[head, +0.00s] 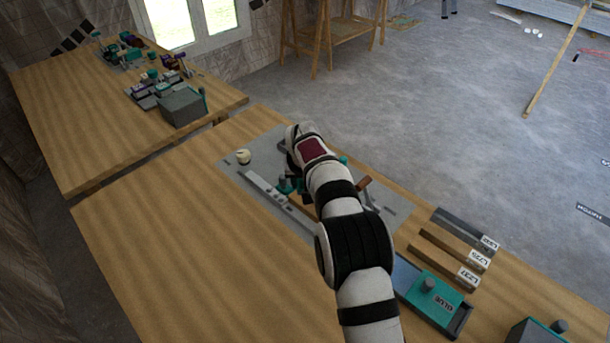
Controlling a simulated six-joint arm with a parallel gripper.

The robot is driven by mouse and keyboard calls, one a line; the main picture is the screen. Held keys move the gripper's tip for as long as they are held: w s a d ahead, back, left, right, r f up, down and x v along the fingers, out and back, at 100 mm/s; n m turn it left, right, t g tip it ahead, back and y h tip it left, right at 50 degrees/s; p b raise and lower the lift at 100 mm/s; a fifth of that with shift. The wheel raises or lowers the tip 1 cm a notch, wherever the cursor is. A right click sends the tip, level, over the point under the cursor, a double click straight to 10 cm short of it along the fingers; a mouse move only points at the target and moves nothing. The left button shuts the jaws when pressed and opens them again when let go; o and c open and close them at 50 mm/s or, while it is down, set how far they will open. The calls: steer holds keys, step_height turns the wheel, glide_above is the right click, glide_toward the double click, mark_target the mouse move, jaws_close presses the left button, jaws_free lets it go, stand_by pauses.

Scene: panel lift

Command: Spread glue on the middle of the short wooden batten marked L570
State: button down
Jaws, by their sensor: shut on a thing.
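My arm's wrist (312,150) is over the grey mat (235,170) on the near bench. My gripper's jaws are hidden behind the wrist and arm, so what they hold does not show. A light wooden strip (299,202) lies on the mat, partly covered by my arm; no marking on it can be read. A small brown piece (365,183) sticks out to the right of my arm; I cannot tell what it belongs to. A teal block marked GLUE (437,302) with a grey knob sits in a dark tray at the lower right. No L570 label is readable.
Several labelled battens (455,255) lie at the right edge of the bench. A grey metal strip (275,195) and a round cream item (243,156) are on the mat. A second bench (90,110) with tools stands behind. The bench's left part is clear.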

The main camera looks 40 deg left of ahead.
steer(key=shift+d+f, duration=0.1)
steer(key=shift+f, duration=2.3)
steer(key=shift+d+f, duration=0.15)
steer(key=shift+d, duration=3.65)
steer(key=shift+a, duration=3.7)
steer(key=shift+a+r, duration=0.2)
steer(key=shift+a, duration=0.05)
steer(key=shift+r, duration=3.9)
steer(key=shift+d, duration=0.1)
